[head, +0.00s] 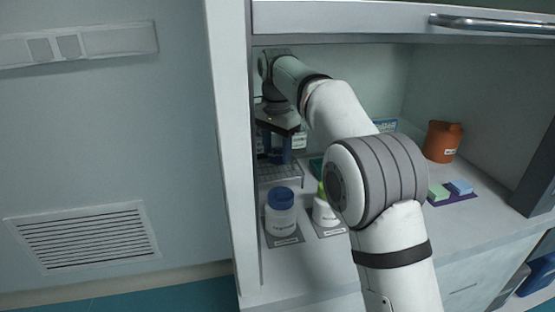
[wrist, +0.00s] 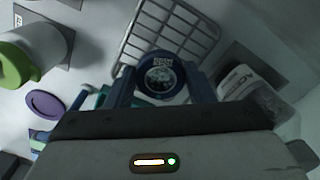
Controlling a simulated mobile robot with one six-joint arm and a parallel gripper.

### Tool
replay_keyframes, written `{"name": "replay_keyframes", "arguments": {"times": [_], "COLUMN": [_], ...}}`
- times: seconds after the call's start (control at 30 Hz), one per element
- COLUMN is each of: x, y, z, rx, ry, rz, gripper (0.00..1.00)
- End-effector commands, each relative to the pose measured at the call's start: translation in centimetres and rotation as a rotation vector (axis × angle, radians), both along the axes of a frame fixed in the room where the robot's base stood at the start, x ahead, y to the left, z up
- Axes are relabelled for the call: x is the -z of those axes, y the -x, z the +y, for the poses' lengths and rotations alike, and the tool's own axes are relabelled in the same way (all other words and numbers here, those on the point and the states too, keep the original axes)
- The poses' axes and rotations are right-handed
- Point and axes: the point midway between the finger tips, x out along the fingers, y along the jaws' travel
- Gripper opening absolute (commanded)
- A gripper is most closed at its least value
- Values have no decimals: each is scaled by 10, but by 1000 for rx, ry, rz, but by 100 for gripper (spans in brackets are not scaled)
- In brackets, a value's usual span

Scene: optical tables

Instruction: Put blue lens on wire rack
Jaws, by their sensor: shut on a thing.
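The blue lens (wrist: 162,77) is a round blue-rimmed piece with a small printed code on it, held between the two fingers of my gripper (wrist: 160,88) in the wrist view. My gripper is shut on it. The wire rack (wrist: 146,38) lies beyond and below the lens, and the lens overlaps its near edge in the picture. I cannot tell whether they touch. In the head view my gripper (head: 278,151) points down over the wire rack (head: 284,178) at the left of the cabinet; the lens is hard to make out there.
A blue-capped bottle (head: 281,218) and a bottle with a yellow-green cap (head: 324,211) stand in front of the rack. A brown container (head: 442,142) and a purple mat (head: 452,198) with small blocks are at the right. The cabinet's left wall (head: 232,150) is close to the rack.

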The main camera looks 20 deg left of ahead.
Motion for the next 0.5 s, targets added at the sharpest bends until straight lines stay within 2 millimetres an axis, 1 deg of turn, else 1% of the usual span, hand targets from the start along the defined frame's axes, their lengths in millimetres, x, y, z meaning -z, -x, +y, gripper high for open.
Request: {"name": "replay_keyframes", "arguments": {"times": [0.03,0.1,0.47,0.5], "x": [13,22,23,23], "y": [0,1,2,2], "z": [0,1,3,3], "rx": [0,-1,1,1], "ry": [1,1,0,0], "rz": [2,0,0,0], "gripper": [21,21,21,50]}}
